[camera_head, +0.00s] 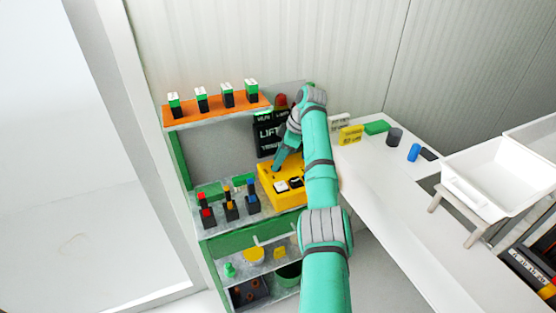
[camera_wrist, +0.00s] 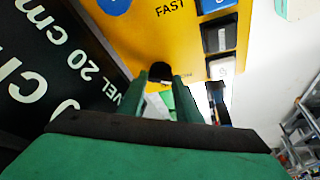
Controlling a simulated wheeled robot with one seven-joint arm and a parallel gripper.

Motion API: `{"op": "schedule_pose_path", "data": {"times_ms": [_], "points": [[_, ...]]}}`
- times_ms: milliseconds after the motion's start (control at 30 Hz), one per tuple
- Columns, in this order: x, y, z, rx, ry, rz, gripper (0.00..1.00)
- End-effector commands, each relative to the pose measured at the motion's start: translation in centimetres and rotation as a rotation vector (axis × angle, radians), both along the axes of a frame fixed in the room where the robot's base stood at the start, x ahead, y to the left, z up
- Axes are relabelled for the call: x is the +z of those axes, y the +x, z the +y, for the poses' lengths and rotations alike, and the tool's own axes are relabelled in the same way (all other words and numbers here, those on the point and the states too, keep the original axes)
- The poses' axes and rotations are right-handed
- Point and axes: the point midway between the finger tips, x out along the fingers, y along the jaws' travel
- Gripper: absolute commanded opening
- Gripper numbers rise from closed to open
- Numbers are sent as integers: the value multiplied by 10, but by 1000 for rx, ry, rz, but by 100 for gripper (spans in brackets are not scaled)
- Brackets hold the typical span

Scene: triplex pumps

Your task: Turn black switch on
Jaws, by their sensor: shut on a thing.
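A yellow control box (camera_head: 268,183) stands on the shelf. In the wrist view its yellow face (camera_wrist: 185,45) carries a small black knob-like switch (camera_wrist: 160,71) near its edge. My gripper (camera_wrist: 161,80) has its green fingertips on either side of this knob and is shut on it. In the head view my gripper (camera_head: 277,168) reaches down to the box's upper left part, and the knob is hidden there. A black rocker-like switch (camera_wrist: 220,38) sits to the right on the yellow face, apart from my fingers. I cannot tell the knob's on or off position.
A black sign (camera_head: 268,135) with white lettering stands close behind the box. Several black switches with coloured tops, including a red-topped one (camera_head: 206,212), stand to the left. An orange shelf (camera_head: 215,112) is above. A white table (camera_head: 375,175) with a white tray (camera_head: 500,175) lies right.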

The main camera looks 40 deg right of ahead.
Motion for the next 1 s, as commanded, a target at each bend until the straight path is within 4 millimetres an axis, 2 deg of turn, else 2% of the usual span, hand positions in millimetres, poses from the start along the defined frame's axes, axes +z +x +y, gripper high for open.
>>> {"op": "schedule_pose_path", "data": {"times_ms": [367,400,467,1000], "points": [[1,0,-1,5,-2,-1,9],[1,0,-1,5,-2,-1,36],[1,0,-1,5,-2,-1,50],[0,0,0,-10,-1,-1,50]]}}
